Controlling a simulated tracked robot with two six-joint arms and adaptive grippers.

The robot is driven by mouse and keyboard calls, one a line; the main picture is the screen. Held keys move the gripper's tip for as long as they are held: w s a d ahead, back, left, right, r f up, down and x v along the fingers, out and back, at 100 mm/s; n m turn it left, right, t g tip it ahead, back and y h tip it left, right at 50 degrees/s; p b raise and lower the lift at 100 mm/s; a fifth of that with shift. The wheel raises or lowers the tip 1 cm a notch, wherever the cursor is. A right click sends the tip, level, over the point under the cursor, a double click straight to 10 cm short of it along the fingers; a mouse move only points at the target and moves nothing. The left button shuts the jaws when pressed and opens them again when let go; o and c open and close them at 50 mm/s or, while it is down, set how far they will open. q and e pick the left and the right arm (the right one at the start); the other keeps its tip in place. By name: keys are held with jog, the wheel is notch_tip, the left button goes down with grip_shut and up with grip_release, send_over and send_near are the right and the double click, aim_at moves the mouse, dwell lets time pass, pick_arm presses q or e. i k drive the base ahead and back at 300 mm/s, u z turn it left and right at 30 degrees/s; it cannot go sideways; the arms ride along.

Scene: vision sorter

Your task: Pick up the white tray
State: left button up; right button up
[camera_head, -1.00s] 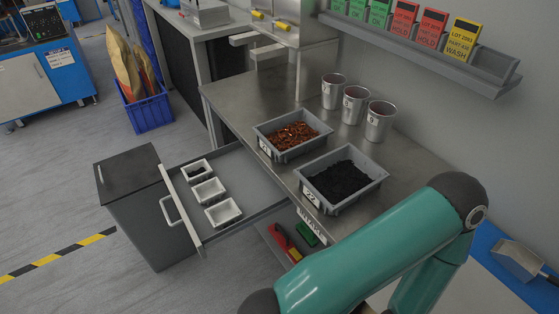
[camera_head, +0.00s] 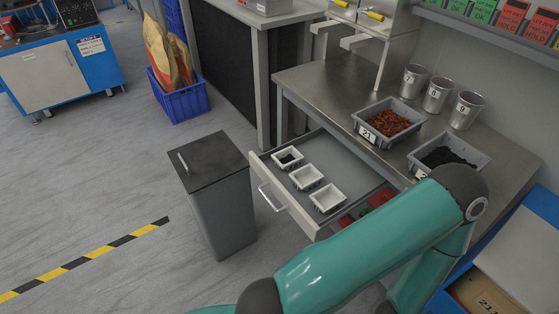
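Several small white items lie in the open drawer (camera_head: 350,160) under the steel bench: a far white tray (camera_head: 291,167) with something dark inside, a middle white tray (camera_head: 307,178) and a near white tray (camera_head: 328,199). The middle and near trays look empty. They stand in a row along the drawer's front panel. My teal right arm crosses the lower right of the view, in front of the drawer's near end. Neither gripper shows, so I cannot see what they hold.
The bench (camera_head: 335,92) carries a grey bin of reddish-brown pieces (camera_head: 388,121), a grey bin of black material (camera_head: 447,158) and three metal cups (camera_head: 437,95). A dark grey pedestal bin (camera_head: 222,205) stands left of the drawer.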

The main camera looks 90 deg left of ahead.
aim_at(285, 159)
jog(key=u, duration=0.1)
jog(key=k, duration=0.45)
jog(key=z, duration=1.05)
jog(key=i, duration=0.1)
jog(key=u, duration=2.95)
jog(key=i, duration=0.55)
jog(key=z, duration=0.35)
jog(key=k, duration=0.8)
jog(key=u, duration=0.2)
jog(key=i, duration=0.85)
jog(key=z, duration=0.1)
